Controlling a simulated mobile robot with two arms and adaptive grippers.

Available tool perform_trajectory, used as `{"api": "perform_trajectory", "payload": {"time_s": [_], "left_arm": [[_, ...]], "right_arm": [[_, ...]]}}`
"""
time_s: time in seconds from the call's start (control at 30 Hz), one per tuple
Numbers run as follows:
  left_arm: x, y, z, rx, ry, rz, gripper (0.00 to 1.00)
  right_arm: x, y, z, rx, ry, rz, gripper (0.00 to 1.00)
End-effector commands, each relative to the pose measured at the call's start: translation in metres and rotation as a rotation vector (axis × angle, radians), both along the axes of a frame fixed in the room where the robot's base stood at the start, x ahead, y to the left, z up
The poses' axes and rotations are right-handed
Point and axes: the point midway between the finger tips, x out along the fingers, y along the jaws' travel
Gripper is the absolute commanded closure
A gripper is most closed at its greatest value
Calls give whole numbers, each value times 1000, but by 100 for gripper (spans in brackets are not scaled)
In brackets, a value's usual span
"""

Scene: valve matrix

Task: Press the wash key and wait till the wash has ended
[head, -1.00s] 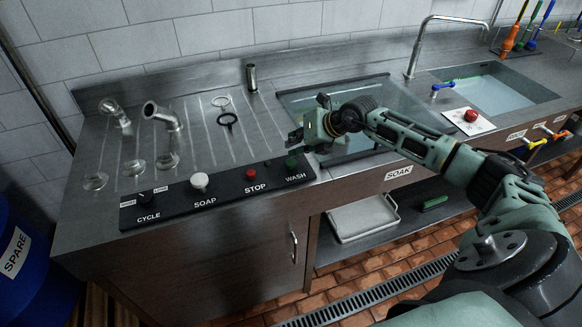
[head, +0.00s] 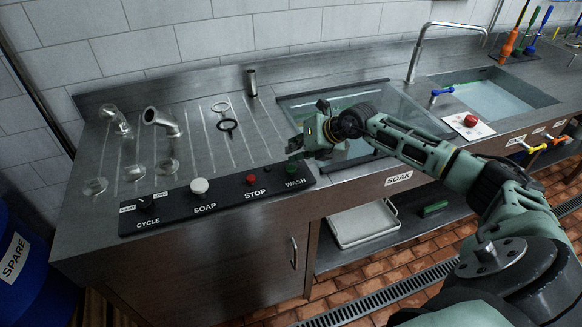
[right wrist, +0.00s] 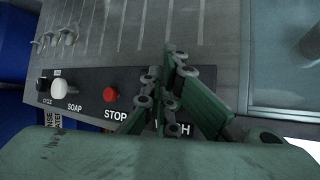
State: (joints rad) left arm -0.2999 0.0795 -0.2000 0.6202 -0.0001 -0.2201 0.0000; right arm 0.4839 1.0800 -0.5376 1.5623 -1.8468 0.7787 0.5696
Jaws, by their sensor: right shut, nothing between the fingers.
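The dark control panel (head: 225,195) runs along the front of the steel counter. Its green wash key (head: 291,168) is at the right end, above the word WASH. My right gripper (head: 291,148) is shut and empty, with its tips just above and behind the wash key in the head view; I cannot tell whether they touch it. In the right wrist view, the shut fingers (right wrist: 170,60) cover the key and part of the WASH label (right wrist: 180,129). My left gripper is not in view.
The red stop key (head: 251,180), white soap knob (head: 199,186) and cycle switch (head: 145,199) share the panel. A glass-covered soak basin (head: 370,90) is to the right, with a red button (head: 470,120) beyond.

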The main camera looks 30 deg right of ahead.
Motion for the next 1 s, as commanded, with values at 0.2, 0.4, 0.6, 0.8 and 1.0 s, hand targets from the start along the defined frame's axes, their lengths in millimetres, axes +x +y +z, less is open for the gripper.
{"api": "perform_trajectory", "payload": {"time_s": [0.2,0.4,0.6,0.8,1.0], "left_arm": [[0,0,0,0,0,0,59],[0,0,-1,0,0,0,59],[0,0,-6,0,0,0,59],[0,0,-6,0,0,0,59],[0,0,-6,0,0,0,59]], "right_arm": [[0,0,0,0,0,0,100],[0,0,-1,0,0,0,100],[0,0,-8,0,0,0,100],[0,0,-8,0,0,0,100],[0,0,-8,0,0,0,100]]}}
